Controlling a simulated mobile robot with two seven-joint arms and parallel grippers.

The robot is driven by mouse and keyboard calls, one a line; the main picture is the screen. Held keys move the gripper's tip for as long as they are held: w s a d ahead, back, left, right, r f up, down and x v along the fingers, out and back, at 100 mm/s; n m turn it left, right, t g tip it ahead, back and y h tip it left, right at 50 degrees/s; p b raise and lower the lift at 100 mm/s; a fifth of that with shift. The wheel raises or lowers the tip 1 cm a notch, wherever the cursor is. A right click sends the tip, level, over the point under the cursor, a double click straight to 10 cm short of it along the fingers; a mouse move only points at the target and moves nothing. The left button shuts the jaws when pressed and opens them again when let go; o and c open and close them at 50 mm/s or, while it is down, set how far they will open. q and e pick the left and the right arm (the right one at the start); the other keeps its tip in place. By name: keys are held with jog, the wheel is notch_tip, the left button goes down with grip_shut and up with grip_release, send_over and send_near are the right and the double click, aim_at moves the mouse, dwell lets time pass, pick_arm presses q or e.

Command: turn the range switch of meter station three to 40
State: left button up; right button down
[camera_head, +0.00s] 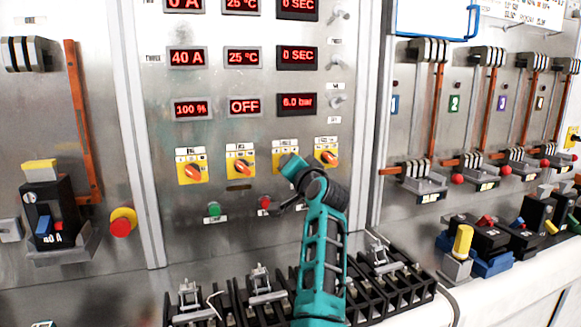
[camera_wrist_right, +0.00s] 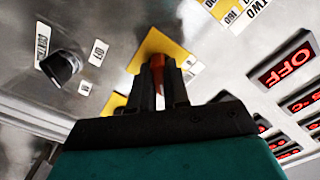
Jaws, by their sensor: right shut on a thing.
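A row of yellow range-switch plates with orange knobs runs along the lower panel in the head view. The third plate from the left (camera_head: 277,159) is mostly hidden behind my right gripper (camera_head: 291,166). In the right wrist view, my right gripper (camera_wrist_right: 165,86) is shut on an orange knob (camera_wrist_right: 171,76) in front of its yellow plate (camera_wrist_right: 152,44). The fingers hide most of the knob, so its pointing direction cannot be read. The neighbouring switches (camera_head: 241,166) and (camera_head: 327,157) show their orange knobs. My left gripper is not in view.
Red displays (camera_head: 187,58) fill the panel above the switches, one reading 40 A. A green button (camera_head: 213,210) and a red button (camera_head: 265,203) sit just below the switches. Black terminal blocks (camera_head: 397,285) line the bottom. Breakers with levers (camera_head: 415,178) stand at right.

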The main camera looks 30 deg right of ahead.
dwell(0.3)
jog(key=c, duration=1.1)
grip_release()
jog(key=shift+s, duration=0.1)
jog(key=v, duration=1.2)
jog(key=shift+s+b, duration=0.4)
jog(key=shift+a, duration=0.1)
